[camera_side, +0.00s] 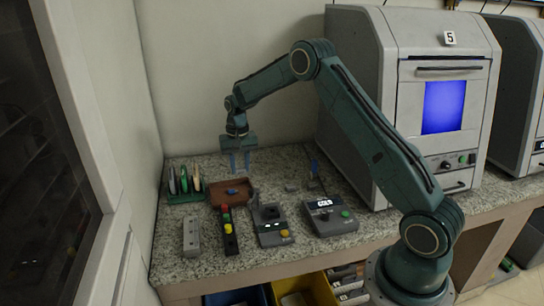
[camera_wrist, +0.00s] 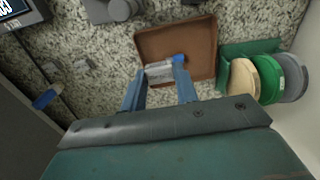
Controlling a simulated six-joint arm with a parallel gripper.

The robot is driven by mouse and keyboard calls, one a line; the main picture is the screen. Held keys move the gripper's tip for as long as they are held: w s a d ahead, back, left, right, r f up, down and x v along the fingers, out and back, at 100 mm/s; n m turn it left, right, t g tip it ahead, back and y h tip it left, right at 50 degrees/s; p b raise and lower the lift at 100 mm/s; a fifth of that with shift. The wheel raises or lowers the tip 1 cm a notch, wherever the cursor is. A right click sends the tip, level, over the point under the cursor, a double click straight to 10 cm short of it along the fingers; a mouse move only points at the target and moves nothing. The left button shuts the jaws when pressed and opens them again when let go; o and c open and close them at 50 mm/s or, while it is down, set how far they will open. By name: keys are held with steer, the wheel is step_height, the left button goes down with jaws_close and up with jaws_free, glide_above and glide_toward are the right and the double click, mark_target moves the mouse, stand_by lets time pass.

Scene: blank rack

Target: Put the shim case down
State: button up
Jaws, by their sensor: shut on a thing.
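My gripper (camera_side: 236,165) is above the bench near the back of a brown tray (camera_side: 214,198), fingers pointing down. In the wrist view, its blue fingers (camera_wrist: 162,70) are closed on a small pale grey block, which I take as the shim case (camera_wrist: 158,73). In the side view, the case is too small to make out between the fingers. A blue object (camera_side: 231,191) lies in the tray; in the wrist view, blue shows by the right fingertip.
A green rack with discs (camera_side: 185,196) stands left of the tray. In front are a grey block (camera_side: 191,237), a button strip (camera_side: 229,231), a grey fixture (camera_side: 271,225) and a display unit (camera_side: 330,215).

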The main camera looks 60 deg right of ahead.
glide_above(242, 198)
step_height(242, 198, down, 6)
steer(key=shift+s+r, duration=0.1)
steer(key=shift+f, duration=2.2)
steer(key=shift+f, duration=0.1)
steer(key=o, duration=0.9)
steer(key=shift+o, duration=0.2)
step_height(242, 198, up, 12)
steer(key=shift+a+r, duration=0.1)
steer(key=shift+r, duration=0.05)
